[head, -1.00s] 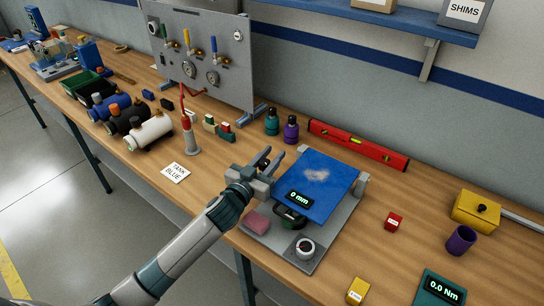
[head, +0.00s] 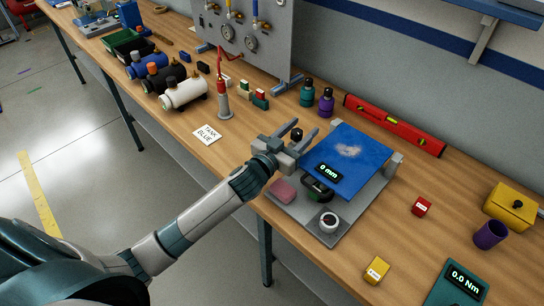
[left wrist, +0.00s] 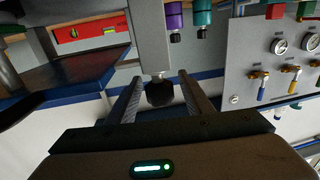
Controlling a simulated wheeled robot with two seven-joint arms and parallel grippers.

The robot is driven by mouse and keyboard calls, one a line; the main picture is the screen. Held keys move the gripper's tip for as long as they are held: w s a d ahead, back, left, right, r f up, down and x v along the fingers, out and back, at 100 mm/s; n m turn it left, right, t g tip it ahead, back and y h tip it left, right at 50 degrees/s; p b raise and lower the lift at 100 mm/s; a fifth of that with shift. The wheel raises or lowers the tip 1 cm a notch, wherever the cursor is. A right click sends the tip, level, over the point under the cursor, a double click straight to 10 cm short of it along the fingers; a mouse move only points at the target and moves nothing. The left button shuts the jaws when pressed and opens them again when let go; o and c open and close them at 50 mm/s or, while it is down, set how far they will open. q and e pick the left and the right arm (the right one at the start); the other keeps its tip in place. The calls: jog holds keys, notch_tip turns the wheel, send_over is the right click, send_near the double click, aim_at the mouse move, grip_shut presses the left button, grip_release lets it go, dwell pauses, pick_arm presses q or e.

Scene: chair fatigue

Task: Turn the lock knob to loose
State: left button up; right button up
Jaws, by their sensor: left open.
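A fixture with a grey base plate (head: 341,236) and a tilted blue plate (head: 350,158) stands on the bench; its display reads 0 mm. A black knob (head: 296,134) sits at the fixture's left side. In the left wrist view this knob (left wrist: 160,93) shows below a grey post, between my fingers. My left gripper (head: 304,129) is open with a finger on either side of the knob; I cannot tell whether they touch it. Its fingers also show in the left wrist view (left wrist: 159,82). A round white-rimmed dial (head: 328,222) is on the base's front corner. My right gripper is out of view.
Purple (head: 326,102) and teal (head: 307,92) bottles and a red level (head: 395,125) lie behind the fixture. A pink block (head: 283,190) is on the base. A "TANK BLUE" card (head: 207,135) lies left. A yellow box (head: 511,206) is at right.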

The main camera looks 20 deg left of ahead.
pick_arm(q)
jog(key=b+v, duration=0.4)
jog(key=v, duration=1.1)
jog(key=shift+s+a, duration=0.15)
jog(key=shift+s, duration=0.05)
